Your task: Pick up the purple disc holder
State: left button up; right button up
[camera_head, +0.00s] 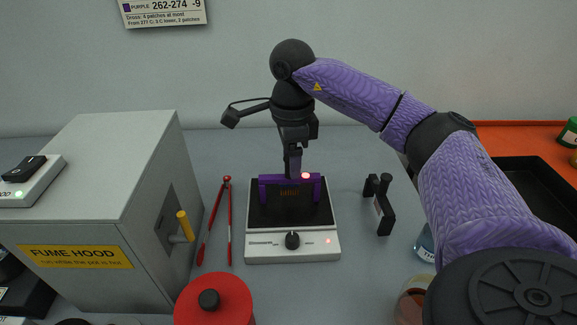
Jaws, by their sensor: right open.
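The purple disc holder (270,181) stands upright on the dark top of the hot plate (292,250), toward its back edge. It looks like a low bracket with raised ends, and small orange marks show below its middle. My right gripper (293,175) points straight down over the middle of the holder, with its jaws open. Its fingertips overlap the holder in the picture; I cannot tell whether they touch it. My left gripper is out of the picture.
Red tongs (229,220) lie left of the plate, beside the grey fume hood (100,190) with its yellow-tipped lever (185,225). A black bracket-like object (383,212) stands right. A red lidded pot (215,300) is in front. A black tray (535,180) lies far right.

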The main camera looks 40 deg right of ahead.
notch_tip(320, 180, down, 4)
jog(key=shift+w+a+f+b, duration=0.1)
jog(key=shift+b, duration=0.55)
jog(key=shift+c, duration=0.4)
jog(key=shift+r, duration=0.2)
grip_shut()
